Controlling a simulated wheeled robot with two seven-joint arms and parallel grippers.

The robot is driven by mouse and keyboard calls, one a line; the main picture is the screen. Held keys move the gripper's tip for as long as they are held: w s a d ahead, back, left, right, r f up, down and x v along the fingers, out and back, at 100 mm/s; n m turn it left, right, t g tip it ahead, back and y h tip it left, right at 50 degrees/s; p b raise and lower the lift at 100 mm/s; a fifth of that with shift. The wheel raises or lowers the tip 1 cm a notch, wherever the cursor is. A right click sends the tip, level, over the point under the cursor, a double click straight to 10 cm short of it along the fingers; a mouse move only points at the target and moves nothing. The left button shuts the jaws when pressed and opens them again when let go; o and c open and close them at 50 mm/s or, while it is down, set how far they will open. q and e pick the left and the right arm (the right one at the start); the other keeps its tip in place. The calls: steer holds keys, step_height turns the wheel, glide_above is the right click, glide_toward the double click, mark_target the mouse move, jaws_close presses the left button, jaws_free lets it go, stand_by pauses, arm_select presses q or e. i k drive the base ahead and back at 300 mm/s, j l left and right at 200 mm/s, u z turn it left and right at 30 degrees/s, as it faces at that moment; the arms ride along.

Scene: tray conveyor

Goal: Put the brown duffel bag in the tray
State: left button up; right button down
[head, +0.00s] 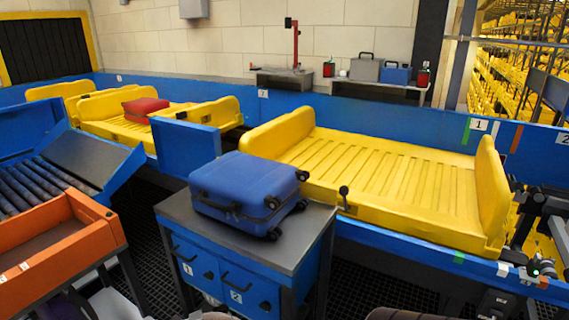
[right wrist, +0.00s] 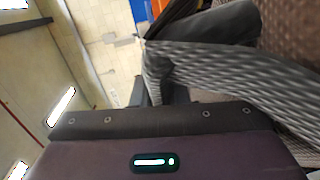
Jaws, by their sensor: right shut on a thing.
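The yellow tray (head: 385,172) on the conveyor at the right of the head view is empty. In the right wrist view, brown woven fabric (right wrist: 292,32), which looks like the duffel bag, fills the upper right corner. A grey patterned strap (right wrist: 215,78) runs from it past the dark body of my right gripper (right wrist: 160,92). My right gripper is shut on the bag, apparently by this strap; its fingertips are mostly hidden. In the head view only a brown sliver (head: 396,314) shows at the bottom edge, possibly the bag. My left gripper is not in view.
A blue suitcase (head: 246,190) lies on a grey-topped blue cabinet (head: 298,252) in front of the tray. The tray has raised ends and a blue conveyor edge (head: 400,248) before it. Another yellow tray (head: 100,128) holds a red bag (head: 145,107). An orange bin (head: 75,245) stands left.

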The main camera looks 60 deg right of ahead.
mark_target(421, 188)
steer(key=k+z, duration=0.2)
steer(key=z, duration=1.05)
steer(key=i+l+z, duration=0.15)
steer(key=l+z, duration=0.3)
steer(key=i+l+z, duration=0.2)
steer(key=z, duration=0.2)
